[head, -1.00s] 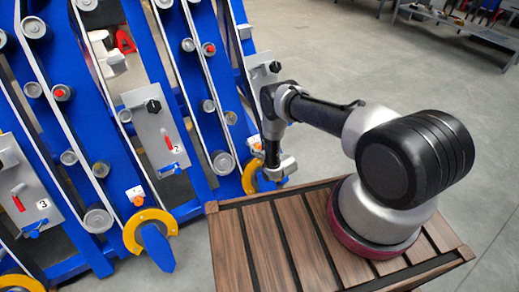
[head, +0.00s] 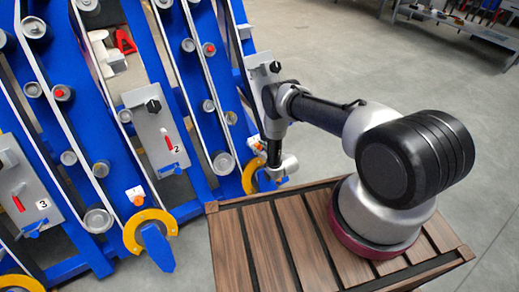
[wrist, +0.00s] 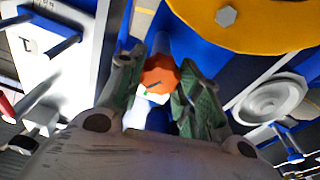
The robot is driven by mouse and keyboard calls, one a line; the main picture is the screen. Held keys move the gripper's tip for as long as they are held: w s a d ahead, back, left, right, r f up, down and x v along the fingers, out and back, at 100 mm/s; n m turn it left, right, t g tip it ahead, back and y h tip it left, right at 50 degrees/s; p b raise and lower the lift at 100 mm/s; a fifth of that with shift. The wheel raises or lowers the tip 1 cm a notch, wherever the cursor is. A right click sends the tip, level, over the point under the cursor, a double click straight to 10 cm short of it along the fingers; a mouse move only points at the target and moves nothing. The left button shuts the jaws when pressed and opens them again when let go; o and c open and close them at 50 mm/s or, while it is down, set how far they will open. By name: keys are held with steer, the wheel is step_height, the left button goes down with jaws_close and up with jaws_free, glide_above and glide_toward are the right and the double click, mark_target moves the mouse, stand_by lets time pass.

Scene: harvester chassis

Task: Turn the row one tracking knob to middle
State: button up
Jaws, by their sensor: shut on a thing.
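The row one tracking knob (wrist: 158,74) is a faceted orange knob with a short dark mark on its face, in the middle of the wrist view. My gripper (wrist: 160,90) has its two green-padded fingers on either side of it, closed on it. In the head view the knob is small, and my wrist largely covers the area around my gripper (head: 257,148). The row one panel (head: 260,78) is partly hidden behind my arm. Its number 1 panel (wrist: 30,45) also shows at the left in the wrist view.
A yellow ring disc (wrist: 250,20) is close above the knob in the wrist view. A grey roller (wrist: 270,100) is to the right. Row two panel (head: 160,130) and row three panel (head: 25,190) stand to the left. Open floor (head: 400,80) lies behind my arm.

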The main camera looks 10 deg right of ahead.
steer(key=n, duration=0.7)
steer(key=shift+g+y, duration=0.4)
stand_by(0.3)
steer(key=o, duration=1)
steer(key=shift+o, duration=0.2)
steer(key=v, duration=1.2)
steer(key=shift+f, duration=0.1)
